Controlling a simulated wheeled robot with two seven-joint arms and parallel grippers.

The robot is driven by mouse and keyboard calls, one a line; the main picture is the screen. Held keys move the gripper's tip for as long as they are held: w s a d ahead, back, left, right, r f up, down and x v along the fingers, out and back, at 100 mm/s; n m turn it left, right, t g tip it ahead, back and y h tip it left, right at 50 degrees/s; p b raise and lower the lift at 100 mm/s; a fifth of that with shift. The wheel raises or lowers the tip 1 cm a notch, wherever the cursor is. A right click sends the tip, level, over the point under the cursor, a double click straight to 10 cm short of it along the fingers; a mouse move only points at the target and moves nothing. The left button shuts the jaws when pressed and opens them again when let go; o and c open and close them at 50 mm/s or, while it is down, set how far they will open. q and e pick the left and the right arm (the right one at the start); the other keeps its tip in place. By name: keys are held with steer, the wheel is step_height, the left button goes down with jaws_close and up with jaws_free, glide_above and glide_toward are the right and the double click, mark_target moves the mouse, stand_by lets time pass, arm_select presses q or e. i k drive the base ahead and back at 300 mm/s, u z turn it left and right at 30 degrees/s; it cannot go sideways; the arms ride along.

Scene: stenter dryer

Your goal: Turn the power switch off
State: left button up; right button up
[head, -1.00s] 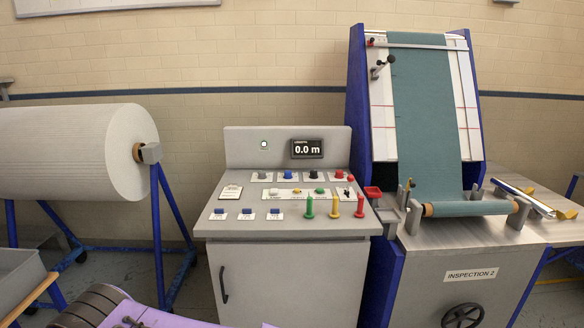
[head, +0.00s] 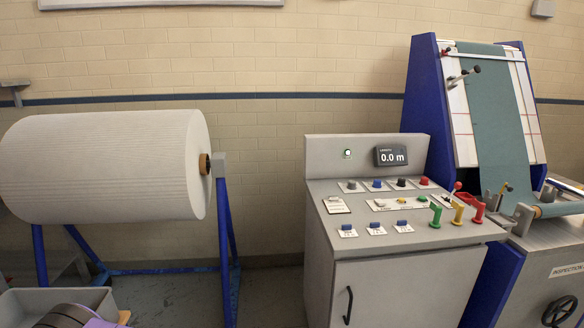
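The grey control console (head: 395,270) stands right of centre in the head view. Its sloping top carries grey (head: 351,184), blue (head: 377,183), black (head: 401,182) and red (head: 424,181) knobs in a back row. Several small blue switches (head: 375,225) sit in front of them, and green (head: 435,216), yellow (head: 458,213) and red (head: 478,211) levers stand at the right. The labels are too small to read, so I cannot tell which control is the power switch.
A large white roll (head: 105,165) on a blue stand (head: 226,245) is at the left. The inspection frame with green cloth (head: 495,110) stands right of the console. A grey bin (head: 25,308) is at the lower left. Floor (head: 270,290) shows clear between stand and console.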

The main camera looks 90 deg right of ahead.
mark_target(425, 181)
steer(key=z, duration=4.2)
